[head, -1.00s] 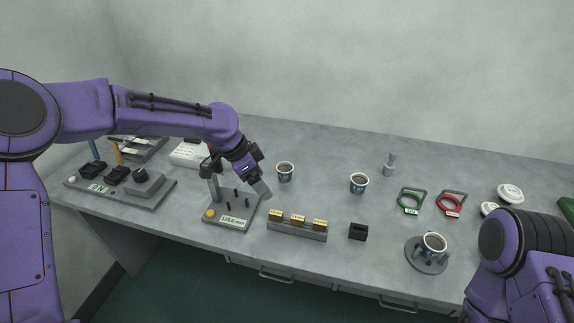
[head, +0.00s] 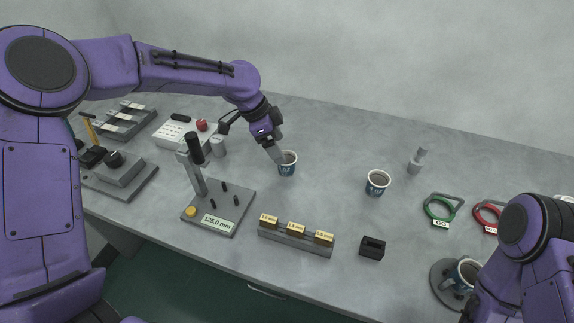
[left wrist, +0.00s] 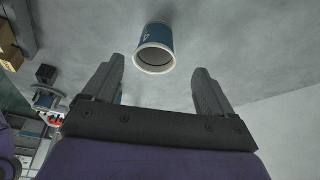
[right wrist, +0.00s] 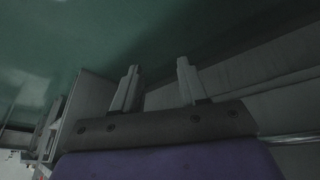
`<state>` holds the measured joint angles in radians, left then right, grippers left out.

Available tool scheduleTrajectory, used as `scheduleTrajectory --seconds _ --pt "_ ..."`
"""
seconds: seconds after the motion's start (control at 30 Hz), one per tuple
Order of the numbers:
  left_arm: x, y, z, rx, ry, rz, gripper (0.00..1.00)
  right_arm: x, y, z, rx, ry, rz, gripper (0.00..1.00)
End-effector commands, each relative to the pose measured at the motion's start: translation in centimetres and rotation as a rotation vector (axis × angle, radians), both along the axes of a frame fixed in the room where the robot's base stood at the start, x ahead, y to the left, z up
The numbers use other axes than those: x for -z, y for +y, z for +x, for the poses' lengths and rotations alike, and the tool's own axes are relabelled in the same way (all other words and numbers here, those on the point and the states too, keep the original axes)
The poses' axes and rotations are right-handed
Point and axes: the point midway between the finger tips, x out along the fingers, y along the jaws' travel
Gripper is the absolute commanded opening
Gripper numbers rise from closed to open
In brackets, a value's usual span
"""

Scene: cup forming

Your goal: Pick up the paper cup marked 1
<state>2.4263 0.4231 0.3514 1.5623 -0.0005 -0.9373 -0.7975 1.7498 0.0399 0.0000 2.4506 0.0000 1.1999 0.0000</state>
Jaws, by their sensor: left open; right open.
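A blue-and-white paper cup (head: 287,168) stands upright on the table; its mark is too small to read. A similar cup (head: 377,188) stands to its right, and a third cup (head: 462,275) sits on a round stand at the lower right. My left gripper (head: 276,152) is open beside the first cup, at its upper left in the head view. In the left wrist view a cup (left wrist: 158,42) shows ahead, between and beyond the open fingers (left wrist: 159,66), not gripped. My right gripper (right wrist: 158,65) is open and empty, low by the table front.
A gauge stand (head: 222,200) with posts is left of the cups. A block row (head: 296,240) and a black holder (head: 372,248) lie in front. A grey weight-like piece (head: 417,162) and green (head: 443,208) and red (head: 487,214) rings are right. Table between the cups is clear.

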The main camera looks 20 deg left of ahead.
Motion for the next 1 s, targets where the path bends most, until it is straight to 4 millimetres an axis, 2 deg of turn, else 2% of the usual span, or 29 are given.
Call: scheduleTrajectory --seconds 0.2,0.3,0.53,0.57,0.7,0.73,1.0 --pt "3.2 -2.1 0.0 0.002 0.003 0.001 0.85 -0.8 0.0 0.0 0.000 -0.001 -0.001 0.43" --pt "4.4 -2.6 0.2 0.002 0.001 0.001 0.85 -0.8 0.0 0.0 0.000 -0.001 -0.001 0.43" --pt "4.7 -2.7 0.3 0.002 -0.002 0.001 0.85 -0.7 0.0 0.0 0.000 -0.001 -0.001 0.43" --pt "4.7 -2.7 0.3 0.003 -0.001 0.000 0.82 -0.7 0.0 0.0 0.000 -0.001 -0.001 0.43" --pt "4.7 -2.8 0.3 0.003 -0.001 0.000 0.36 -0.7 0.0 0.0 0.000 -0.001 -0.001 0.43" --pt "4.7 -2.8 0.3 0.003 -0.001 0.000 0.32 -0.7 0.0 0.0 0.000 -0.001 -0.001 0.43" --pt "4.7 -2.7 0.3 0.003 -0.001 0.000 0.32 -0.7 0.0 0.0 0.000 -0.001 -0.001 0.43"
